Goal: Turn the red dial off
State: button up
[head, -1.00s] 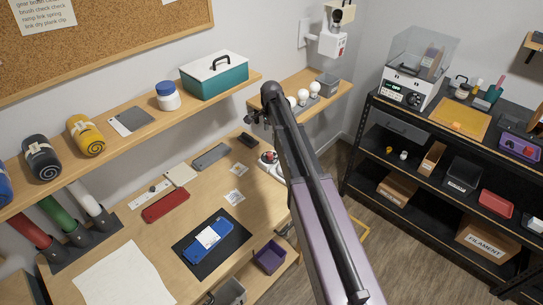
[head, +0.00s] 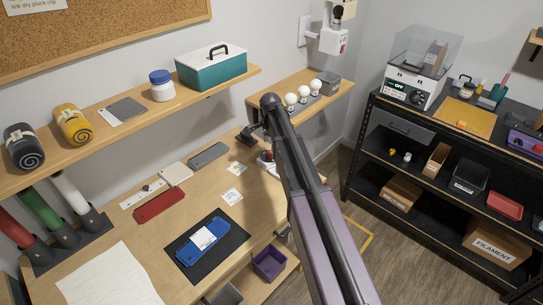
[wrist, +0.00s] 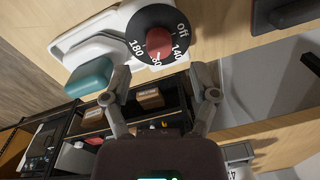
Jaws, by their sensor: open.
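The red dial (wrist: 160,42) sits at the centre of a round black plate (wrist: 143,20) marked 180, 140 and Off, with another number partly covered below. A pale mark on the dial's lower side seems to face that covered number, not Off. The plate is on a white device (wrist: 95,48) with a teal part (wrist: 90,76). My gripper (wrist: 162,80) is open and empty, its two fingers spread below the dial in the wrist view, apart from it. In the head view the red dial (head: 267,156) is partly hidden by my arm, and my fingers are mostly hidden.
The device stands on the wooden desk (head: 140,235), near a grey flat item (head: 208,155) and a black mat (head: 180,257) with a blue part (head: 212,240). A shelf with white bulbs (head: 303,93) is above and behind. A black shelving rack (head: 440,150) stands right.

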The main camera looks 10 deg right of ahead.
aim_at(269, 152)
jog(key=shift+w+f+b, duration=0.1)
jog(key=shift+f+b, duration=1.75)
jog(key=shift+f, duration=0.3)
